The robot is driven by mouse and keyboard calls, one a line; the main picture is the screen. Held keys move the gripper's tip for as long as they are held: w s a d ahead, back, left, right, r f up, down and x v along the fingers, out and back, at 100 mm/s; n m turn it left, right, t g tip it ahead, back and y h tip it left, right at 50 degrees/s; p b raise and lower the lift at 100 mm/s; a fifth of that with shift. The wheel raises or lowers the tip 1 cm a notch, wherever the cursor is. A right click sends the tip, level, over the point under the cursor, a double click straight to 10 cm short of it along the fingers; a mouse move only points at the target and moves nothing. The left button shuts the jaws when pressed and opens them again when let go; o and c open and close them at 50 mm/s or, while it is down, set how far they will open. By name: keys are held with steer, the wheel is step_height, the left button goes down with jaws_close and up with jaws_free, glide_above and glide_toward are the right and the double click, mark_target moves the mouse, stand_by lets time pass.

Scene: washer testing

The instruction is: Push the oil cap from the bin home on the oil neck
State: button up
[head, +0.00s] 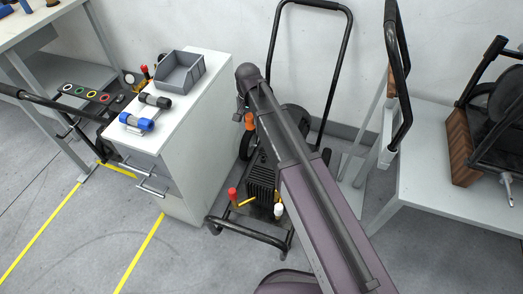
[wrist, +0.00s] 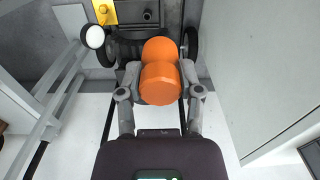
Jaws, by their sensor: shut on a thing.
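My gripper (wrist: 160,74) is shut on an orange oil cap (wrist: 160,84), with a finger on each side of it. In the head view the orange cap (head: 249,121) shows below the end of my arm, above the washer (head: 262,178). In the wrist view a black round fitting (wrist: 147,15) on the washer lies beyond the cap. I cannot tell whether it is the oil neck, or whether the cap touches anything. The grey bin (head: 193,76) stands on the white cabinet and looks empty.
The washer's black frame has a tall handle (head: 350,60) behind my arm. A red knob (head: 232,194) and a white knob (head: 278,211) stand low on it. Blue (head: 137,122) and black (head: 155,100) cylinders lie on the cabinet. A table (head: 430,185) stands right.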

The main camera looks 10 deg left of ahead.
steer(key=shift+w+d+f+m+b, duration=0.4)
steer(key=shift+w+d+f+b, duration=0.35)
steer(key=shift+f+b, duration=2.25)
steer(key=shift+w+d+f+m+b, duration=0.4)
steer(key=shift+w+d+f+b, duration=0.25)
steer(key=shift+f+b, duration=2.4)
steer(key=shift+w+d+f+m+b, duration=0.4)
steer(key=shift+w+d+f+b, duration=0.35)
steer(key=shift+f+b, duration=2.25)
steer(key=shift+a+f+p, duration=0.1)
steer(key=shift+f+p, duration=0.15)
steer(key=shift+p, duration=0.1)
steer(key=shift+f, duration=0.2)
steer(key=shift+f+b, duration=1.7)
steer(key=shift+b, duration=0.2)
steer(key=shift+r, duration=0.1)
steer(key=shift+r, duration=0.1)
